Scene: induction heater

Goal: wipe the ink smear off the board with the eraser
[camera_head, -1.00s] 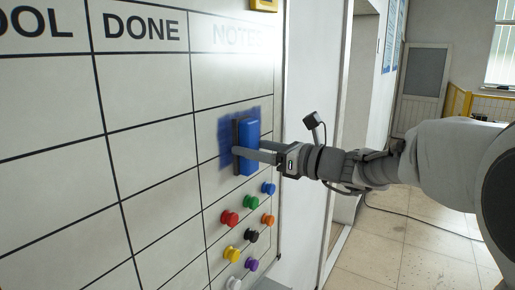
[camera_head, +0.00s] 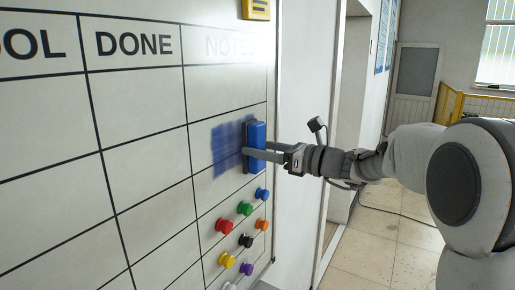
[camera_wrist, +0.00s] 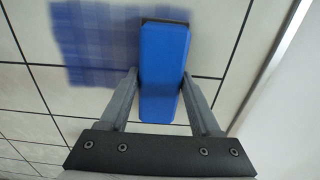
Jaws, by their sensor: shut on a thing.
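A blue ink smear (camera_head: 228,149) marks the white board (camera_head: 153,97) in the column headed NOTES. My gripper (camera_head: 252,149) is shut on the blue eraser (camera_head: 257,141), which stands upright with its dark pad facing the board, at the right edge of the smear. Whether the pad touches the board is hard to tell. In the wrist view both fingers of my gripper (camera_wrist: 160,95) flank the eraser (camera_wrist: 163,70), and the smear (camera_wrist: 110,45) spreads to its left as a patchy blue area. Part of the smear may be hidden behind the eraser.
Several coloured magnets (camera_head: 245,208) stick out from the board below the smear. A yellow object (camera_head: 257,9) sits at the board's top right. The board's right edge (camera_head: 274,130) is close to my gripper, with a doorway and open floor beyond.

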